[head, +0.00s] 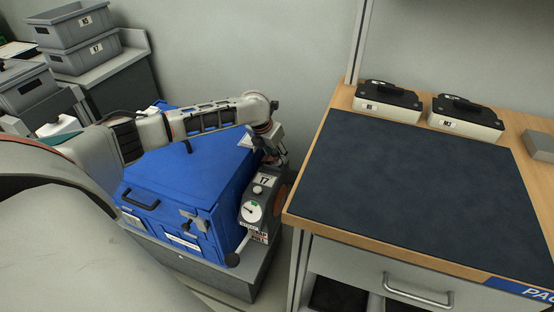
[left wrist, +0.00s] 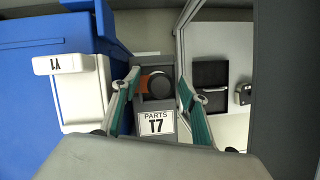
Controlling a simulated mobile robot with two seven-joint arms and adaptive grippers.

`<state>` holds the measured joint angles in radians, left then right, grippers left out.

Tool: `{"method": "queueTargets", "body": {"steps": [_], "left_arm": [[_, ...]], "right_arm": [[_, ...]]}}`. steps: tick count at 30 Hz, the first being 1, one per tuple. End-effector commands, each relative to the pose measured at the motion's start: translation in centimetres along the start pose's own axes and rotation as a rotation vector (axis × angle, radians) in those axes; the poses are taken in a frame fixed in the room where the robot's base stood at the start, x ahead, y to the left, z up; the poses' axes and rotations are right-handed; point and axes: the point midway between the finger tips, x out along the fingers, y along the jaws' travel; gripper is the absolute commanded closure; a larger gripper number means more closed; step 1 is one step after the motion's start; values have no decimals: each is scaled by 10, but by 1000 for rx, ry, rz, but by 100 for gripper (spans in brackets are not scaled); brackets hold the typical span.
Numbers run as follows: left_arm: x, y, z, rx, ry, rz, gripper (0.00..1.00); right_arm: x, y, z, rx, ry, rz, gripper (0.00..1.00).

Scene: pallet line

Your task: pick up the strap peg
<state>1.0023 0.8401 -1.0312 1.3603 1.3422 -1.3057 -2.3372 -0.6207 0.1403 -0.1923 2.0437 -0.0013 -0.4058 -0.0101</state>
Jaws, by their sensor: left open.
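I cannot surely tell which thing is the strap peg. My right gripper is not in view.
A workbench with a dark mat (head: 420,190) stands close on the right, its mat clear. Two black-topped boxes (head: 388,101) (head: 465,117) stand at its back. Grey bins (head: 82,48) are stacked at the back left. A narrow gap separates case and bench.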

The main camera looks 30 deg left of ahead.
Motion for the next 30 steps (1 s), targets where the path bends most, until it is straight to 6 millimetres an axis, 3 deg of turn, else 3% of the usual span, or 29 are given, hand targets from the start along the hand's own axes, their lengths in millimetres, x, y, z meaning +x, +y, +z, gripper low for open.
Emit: {"method": "queueTargets", "body": {"steps": [6, 12, 23, 30], "left_arm": [[0, 0, 2, 0, -3, 0, 56], [0, 0, 1, 0, -3, 0, 100], [-4, 0, 4, 0, -5, 0, 100], [-44, 1, 22, -1, -13, 1, 100]], "right_arm": [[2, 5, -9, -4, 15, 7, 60], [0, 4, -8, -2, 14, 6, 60], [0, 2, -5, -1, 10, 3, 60], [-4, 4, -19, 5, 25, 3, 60]]}}
